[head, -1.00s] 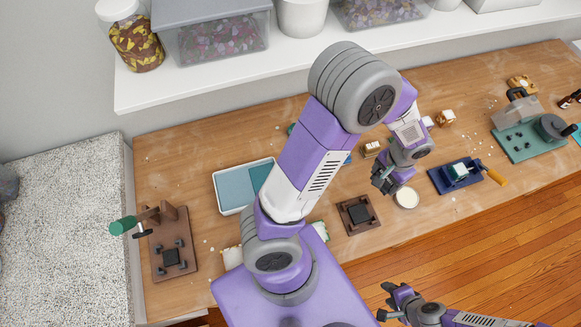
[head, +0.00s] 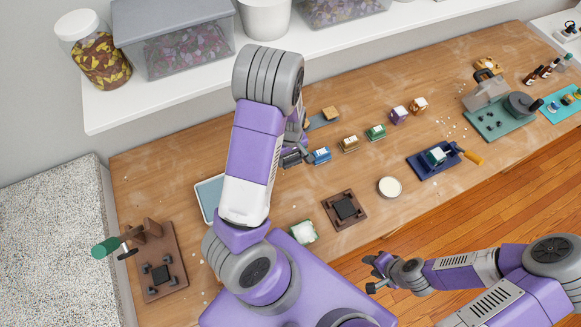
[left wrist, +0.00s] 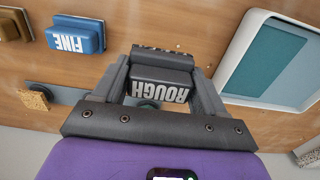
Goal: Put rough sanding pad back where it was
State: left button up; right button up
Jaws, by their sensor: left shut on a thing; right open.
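The rough sanding pad (left wrist: 160,88) is a dark grey block with white "ROUGH" lettering. My left gripper (left wrist: 162,75) is shut on it, with a finger on each side. In the head view the left gripper (head: 294,154) is over the table, just left of the blue "FINE" pad (head: 321,156). That blue pad also shows in the left wrist view (left wrist: 77,36), apart from the gripper. I cannot tell whether the rough pad touches the table. My right gripper (head: 373,272) is open and empty off the table's front edge.
A gold block (head: 348,144) and a green block (head: 376,132) continue the row to the right. A white-rimmed tray (left wrist: 228,82) with teal sheets lies beside the gripper. A brown fixture (head: 344,207), white round dish (head: 389,187) and blue tray (head: 425,168) stand nearer the front.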

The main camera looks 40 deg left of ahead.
aim_at(291, 170)
pick_arm(q)
notch_tip(291, 170, down, 3)
jog(key=shift+w+r, duration=0.1)
notch_tip(291, 170, down, 4)
jog(key=shift+r+b, duration=0.15)
jog(key=shift+b, duration=0.4)
jog(key=shift+f, duration=0.3)
jog(key=o, duration=1.3)
jog(key=shift+c, duration=0.2)
jog(key=shift+r, duration=0.15)
